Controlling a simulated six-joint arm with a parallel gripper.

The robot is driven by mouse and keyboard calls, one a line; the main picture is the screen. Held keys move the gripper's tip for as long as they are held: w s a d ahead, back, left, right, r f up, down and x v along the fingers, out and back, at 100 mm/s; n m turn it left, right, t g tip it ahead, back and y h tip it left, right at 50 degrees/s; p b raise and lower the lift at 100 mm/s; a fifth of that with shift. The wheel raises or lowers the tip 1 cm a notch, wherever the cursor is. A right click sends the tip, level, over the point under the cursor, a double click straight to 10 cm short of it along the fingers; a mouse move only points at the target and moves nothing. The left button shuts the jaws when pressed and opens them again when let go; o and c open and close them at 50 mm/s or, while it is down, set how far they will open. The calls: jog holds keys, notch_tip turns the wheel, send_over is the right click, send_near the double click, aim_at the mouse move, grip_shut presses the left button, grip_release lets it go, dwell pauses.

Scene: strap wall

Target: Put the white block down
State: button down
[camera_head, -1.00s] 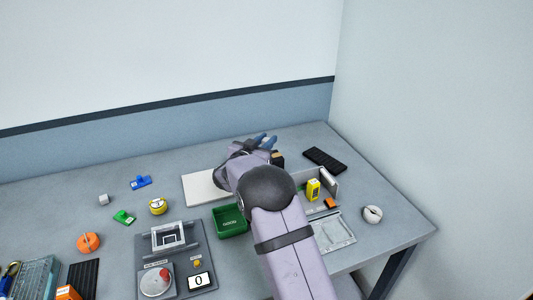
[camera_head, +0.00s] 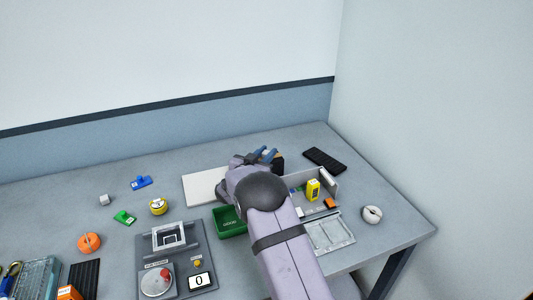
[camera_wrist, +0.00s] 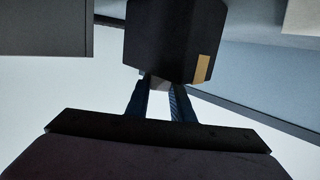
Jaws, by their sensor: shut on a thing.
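My gripper (camera_head: 265,155) is over the back of the table, right of the white board. In the wrist view my gripper (camera_wrist: 160,97) has its two blue fingers close together on a small pale grey piece (camera_wrist: 160,84), which looks like the white block in shade. Most of it is hidden. A black box with a tan label (camera_wrist: 175,40) is right at the fingertips; whether it touches the block I cannot tell. The black box also shows in the head view (camera_head: 278,164), beside the fingers.
The white board (camera_head: 203,190) lies left of my arm, with a green bin (camera_head: 230,222) nearer. A grey tray (camera_head: 326,204) holding a yellow item (camera_head: 313,190) stands right. A black slotted pad (camera_head: 325,160) and white roll (camera_head: 372,214) lie further right. A scale panel (camera_head: 200,255) is in front.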

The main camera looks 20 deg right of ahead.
jog(key=shift+s+f+b, duration=0.25)
jog(key=shift+f+b, duration=0.05)
jog(key=shift+f, duration=0.45)
jog(key=c, duration=1.5)
grip_release()
jog(key=shift+f, duration=0.15)
jog(key=shift+c, duration=0.2)
jog(key=shift+w+r+p, duration=0.15)
jog(key=shift+r+p, duration=0.3)
jog(key=shift+r, duration=0.2)
jog(key=b+v, duration=0.2)
jog(key=v, duration=1)
jog(key=shift+r, duration=0.15)
jog(key=shift+w+a, duration=0.1)
jog(key=shift+w, duration=0.05)
